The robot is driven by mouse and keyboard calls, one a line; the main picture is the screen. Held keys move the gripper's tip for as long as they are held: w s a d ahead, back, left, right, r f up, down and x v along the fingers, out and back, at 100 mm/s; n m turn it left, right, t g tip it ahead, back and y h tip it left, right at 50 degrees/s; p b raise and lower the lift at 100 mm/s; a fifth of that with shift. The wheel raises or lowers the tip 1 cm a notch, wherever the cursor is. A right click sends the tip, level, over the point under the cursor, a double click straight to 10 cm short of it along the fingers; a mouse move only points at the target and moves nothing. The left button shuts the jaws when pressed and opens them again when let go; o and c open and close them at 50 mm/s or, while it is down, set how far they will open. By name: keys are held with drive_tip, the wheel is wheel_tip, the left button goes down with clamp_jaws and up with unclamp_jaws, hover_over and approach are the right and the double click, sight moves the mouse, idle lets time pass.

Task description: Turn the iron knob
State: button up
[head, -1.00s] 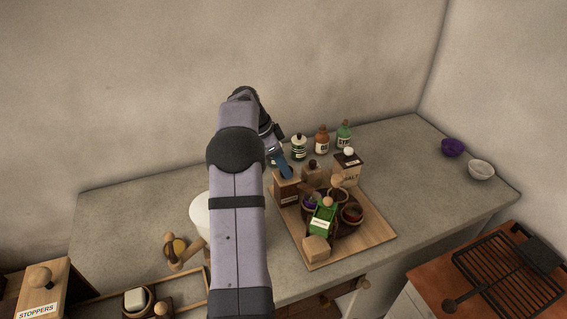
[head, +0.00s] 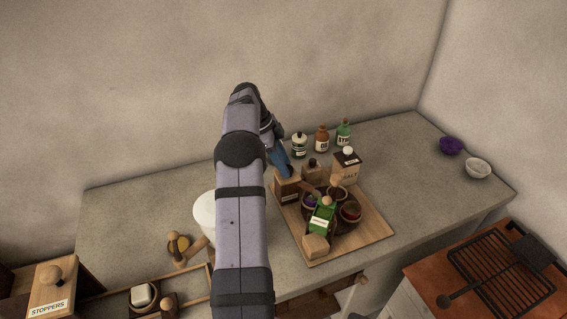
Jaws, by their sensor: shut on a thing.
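My gripper (head: 281,160) is at the top of a brown labelled wooden box (head: 287,190) at the back left of a wooden board. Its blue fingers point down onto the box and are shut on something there. My wrist and fingers cover the held part, so I cannot make out an iron knob or how far it is turned. The box stands upright.
The wooden board (head: 376,226) also bears a salt box (head: 346,170), small bowls, and a green labelled item (head: 322,219). Bottles (head: 322,139) stand behind. A white round vessel (head: 205,211) is left of my arm.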

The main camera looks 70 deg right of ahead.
drive_tip(key=o, duration=1)
drive_tip(key=shift+o, duration=0.2)
drive_tip(key=v, duration=0.7)
drive_tip(key=shift+r+b, duration=0.15)
drive_tip(key=shift+b, duration=0.3)
